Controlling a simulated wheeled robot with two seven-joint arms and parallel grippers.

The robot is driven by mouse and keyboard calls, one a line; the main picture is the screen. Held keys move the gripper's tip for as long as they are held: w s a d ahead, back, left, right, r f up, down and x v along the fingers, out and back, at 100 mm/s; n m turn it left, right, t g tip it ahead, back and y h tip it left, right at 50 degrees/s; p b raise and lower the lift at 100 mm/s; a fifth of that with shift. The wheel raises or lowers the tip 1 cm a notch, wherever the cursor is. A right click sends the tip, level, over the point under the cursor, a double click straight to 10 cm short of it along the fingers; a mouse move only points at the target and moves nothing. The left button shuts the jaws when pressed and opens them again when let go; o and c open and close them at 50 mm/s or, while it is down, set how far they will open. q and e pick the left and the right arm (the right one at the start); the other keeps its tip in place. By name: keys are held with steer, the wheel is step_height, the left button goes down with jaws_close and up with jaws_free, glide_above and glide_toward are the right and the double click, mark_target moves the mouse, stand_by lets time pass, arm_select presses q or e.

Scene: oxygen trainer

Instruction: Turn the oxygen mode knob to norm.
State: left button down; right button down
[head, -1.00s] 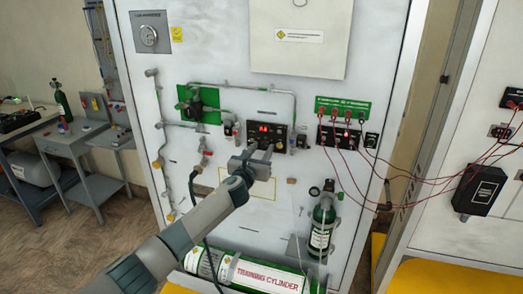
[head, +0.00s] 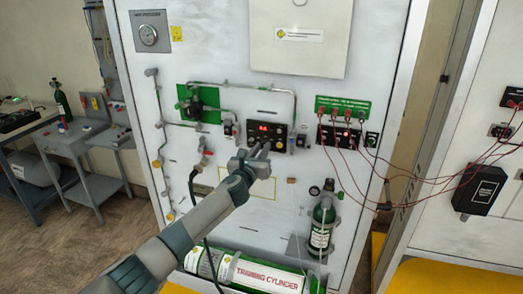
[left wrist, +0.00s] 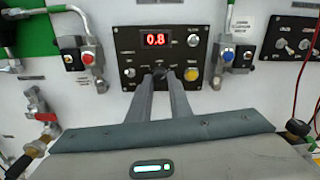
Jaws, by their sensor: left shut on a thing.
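The oxygen control panel (head: 265,130) is a black plate with a red lit display on the white trainer board. In the left wrist view the panel (left wrist: 135,42) shows a display (left wrist: 157,40) reading 0.8. A dark knob (left wrist: 160,72) sits at the lower middle of the panel, between the tips of my left gripper (left wrist: 162,76). My left gripper (head: 254,152) is shut on this knob, and its fingers hide most of it. The knob's pointer and the labels around it are too small to read. My right gripper is not in view.
A yellow button (left wrist: 191,74) and small toggles sit close beside the fingers on the panel. A valve with a red knob (left wrist: 88,58) is to the left, one with a blue knob (left wrist: 228,55) to the right. Red cables (head: 372,165) hang at the right of the board.

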arm_select(q)
steer(key=shift+n+b, duration=2.05)
steer(key=shift+n, duration=8.25)
steer(key=c, duration=1.6)
jaws_free()
steer(key=shift+s, duration=0.1)
steer(key=b+v, duration=0.5)
steer(key=v, duration=1.2)
steer(key=shift+s, duration=0.1)
